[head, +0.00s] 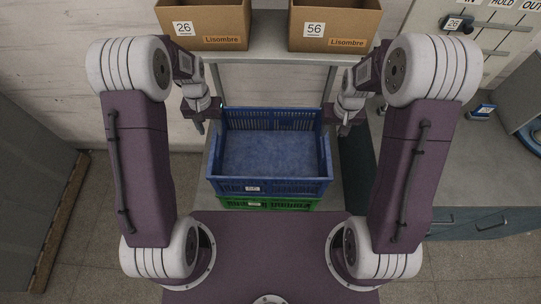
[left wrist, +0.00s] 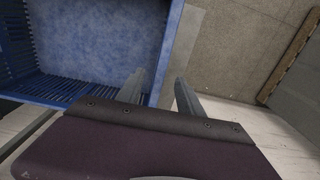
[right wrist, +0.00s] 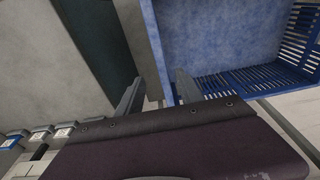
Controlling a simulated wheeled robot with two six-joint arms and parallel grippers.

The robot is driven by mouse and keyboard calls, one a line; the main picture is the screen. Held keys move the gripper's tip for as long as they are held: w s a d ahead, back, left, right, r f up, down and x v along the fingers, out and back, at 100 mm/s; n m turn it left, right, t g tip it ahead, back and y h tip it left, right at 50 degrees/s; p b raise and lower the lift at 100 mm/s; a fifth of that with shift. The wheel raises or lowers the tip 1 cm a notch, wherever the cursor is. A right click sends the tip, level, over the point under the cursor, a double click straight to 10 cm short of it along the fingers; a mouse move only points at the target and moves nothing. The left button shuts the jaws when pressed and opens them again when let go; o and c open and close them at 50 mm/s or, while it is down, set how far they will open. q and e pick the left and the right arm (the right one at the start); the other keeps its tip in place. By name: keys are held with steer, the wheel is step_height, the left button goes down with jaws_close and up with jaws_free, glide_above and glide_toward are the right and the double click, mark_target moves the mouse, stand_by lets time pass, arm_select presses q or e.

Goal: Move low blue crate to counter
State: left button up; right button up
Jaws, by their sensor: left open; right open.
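The low blue crate (head: 270,185) is empty and sits on a green crate (head: 268,204) in front of me. My left gripper (head: 200,124) is open at its left side, towards the far end. In the left wrist view the blue crate (left wrist: 100,40) has its side wall running between the two fingers. My right gripper (head: 343,124) is open at the right side. In the right wrist view the crate (right wrist: 220,40) likewise has its side wall between the fingers. I cannot tell how deep the fingers reach. The grey counter (head: 470,165) is on the right.
Two cardboard boxes, marked 26 (head: 203,22) and 56 (head: 334,25), stand on a shelf (head: 266,48) above the crate's far end. A control panel (head: 490,40) is at the back right. The counter's middle is clear; small items lie at its far side.

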mark_target(214, 140)
arm_select(q)
steer(key=shift+a+f, duration=0.1)
steer(key=shift+a, duration=0.15)
arm_select(e)
steer(key=shift+a, duration=0.25)
arm_select(q)
steer(key=shift+a+f, duration=0.1)
steer(key=shift+f, duration=0.25)
arm_select(e)
steer(key=shift+w+a+f, duration=0.1)
steer(key=shift+f, duration=0.25)
arm_select(q)
step_height(214, 140, down, 8)
steer(key=shift+f, duration=0.15)
arm_select(e)
steer(key=f, duration=0.2)
steer(key=w+f, duration=0.1)
steer(key=f, duration=0.5)
steer(key=shift+w+f, duration=0.1)
steer(key=shift+w, duration=0.05)
arm_select(q)
steer(key=shift+d, duration=0.2)
arm_select(e)
steer(key=shift+d, duration=0.2)
arm_select(q)
jaws_close()
arm_select(e)
jaws_close()
